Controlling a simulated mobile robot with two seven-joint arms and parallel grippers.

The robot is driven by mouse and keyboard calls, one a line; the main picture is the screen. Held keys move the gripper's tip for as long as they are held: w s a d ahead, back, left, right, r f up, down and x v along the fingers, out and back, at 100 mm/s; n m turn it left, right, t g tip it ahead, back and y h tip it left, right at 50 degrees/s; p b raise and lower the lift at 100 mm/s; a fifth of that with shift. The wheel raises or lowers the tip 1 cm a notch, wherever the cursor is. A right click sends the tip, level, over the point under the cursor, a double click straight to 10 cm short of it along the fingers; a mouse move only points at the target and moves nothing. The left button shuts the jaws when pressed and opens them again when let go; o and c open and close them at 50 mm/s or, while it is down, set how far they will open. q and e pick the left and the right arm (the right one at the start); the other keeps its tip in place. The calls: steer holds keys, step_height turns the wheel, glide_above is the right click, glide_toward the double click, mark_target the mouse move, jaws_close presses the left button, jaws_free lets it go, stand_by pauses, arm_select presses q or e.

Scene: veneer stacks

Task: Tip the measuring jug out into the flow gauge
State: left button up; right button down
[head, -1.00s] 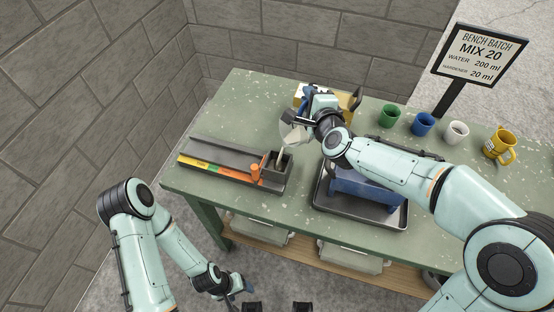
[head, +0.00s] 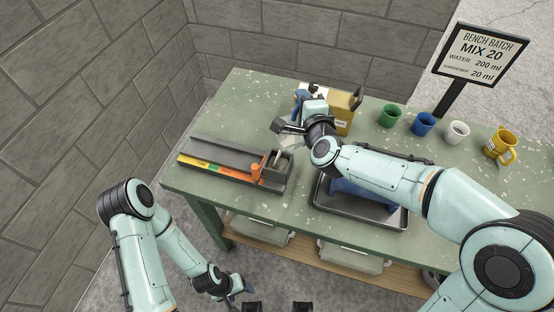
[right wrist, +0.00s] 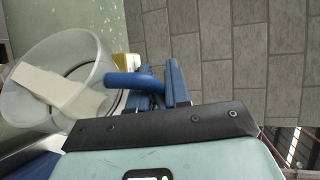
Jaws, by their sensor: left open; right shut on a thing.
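The measuring jug (head: 289,143) is clear with a blue handle (right wrist: 134,80). My right gripper (head: 290,127) is shut on that handle, as the right wrist view shows (right wrist: 165,85). The jug is tilted, close above the right end of the flow gauge (head: 230,152), a long grey trough with a coloured strip and a box-like cup (head: 277,168) at that end. A pale shape shows in or through the jug in the wrist view; I cannot tell which. My left gripper (head: 240,287) is open and empty, low in front of the bench.
A dark tray (head: 375,213) with a blue object sits right of the gauge, partly under my right arm. A yellow-brown box (head: 341,108) stands behind. Green (head: 389,115), blue (head: 423,123), white (head: 456,132) and yellow (head: 500,144) cups line the right. A sign (head: 481,52) stands behind.

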steer(key=shift+a, duration=0.1)
steer(key=shift+s+d+f, duration=0.1)
steer(key=shift+d, duration=0.1)
steer(key=shift+s+a, duration=0.1)
steer(key=shift+a, duration=0.35)
steer(key=shift+s+d+f+n+t, duration=0.1)
steer(key=shift+n+t, duration=0.2)
steer(key=shift+b, duration=0.3)
